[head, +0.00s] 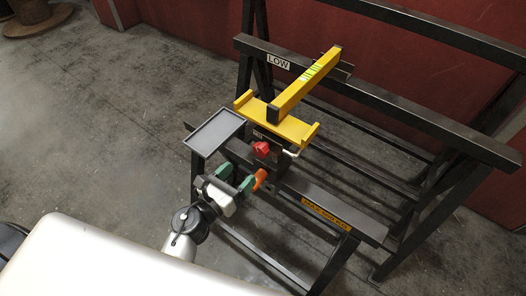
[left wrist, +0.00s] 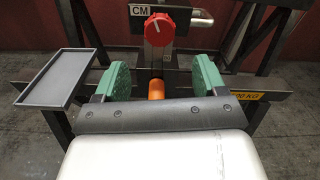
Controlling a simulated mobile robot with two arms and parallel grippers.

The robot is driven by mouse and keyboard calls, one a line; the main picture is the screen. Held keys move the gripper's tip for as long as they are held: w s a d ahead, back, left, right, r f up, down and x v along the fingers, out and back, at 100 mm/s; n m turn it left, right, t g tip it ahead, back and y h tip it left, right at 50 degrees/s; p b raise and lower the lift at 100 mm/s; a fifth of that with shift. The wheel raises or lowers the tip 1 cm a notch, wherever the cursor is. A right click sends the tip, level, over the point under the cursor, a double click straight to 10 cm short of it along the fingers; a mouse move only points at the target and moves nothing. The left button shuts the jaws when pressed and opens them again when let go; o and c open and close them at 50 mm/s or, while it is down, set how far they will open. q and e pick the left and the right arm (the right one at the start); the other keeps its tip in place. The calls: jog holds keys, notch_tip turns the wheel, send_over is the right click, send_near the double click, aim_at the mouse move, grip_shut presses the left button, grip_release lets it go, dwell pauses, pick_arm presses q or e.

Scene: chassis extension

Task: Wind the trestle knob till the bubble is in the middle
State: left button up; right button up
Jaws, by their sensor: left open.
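A round red knob (head: 261,148) sits on the trestle's upright post below the yellow cradle (head: 243,103). In the left wrist view the knob (left wrist: 158,30) faces me, beyond my fingers. A yellow spirit level (head: 305,84) lies across the cradle. Its greenish vial (head: 311,73) shows, but the bubble is too small to make out. My left gripper (head: 236,178) is open in front of the post, below the knob. In the left wrist view its green fingers (left wrist: 158,80) stand on both sides of an orange cylinder (left wrist: 156,89), with gaps. My right gripper is not in view.
A grey tray (head: 214,132) is left of the post. A silver lever (head: 291,153) sticks out on its right. The dark front trestle beam (head: 330,204) runs to the right below. A rear beam (head: 400,110) is labelled LOW. Bare floor (head: 100,120) lies left.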

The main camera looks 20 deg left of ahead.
aim_at(259, 154)
pick_arm(q)
jog(key=p+x, duration=0.1)
jog(key=x, duration=0.7)
jog(key=shift+w+d, duration=0.15)
jog(key=shift+w, duration=0.25)
jog(key=shift+w+d, duration=0.15)
jog(key=shift+w, duration=0.2)
jog(key=c, duration=0.9)
jog(key=shift+n, duration=0.3)
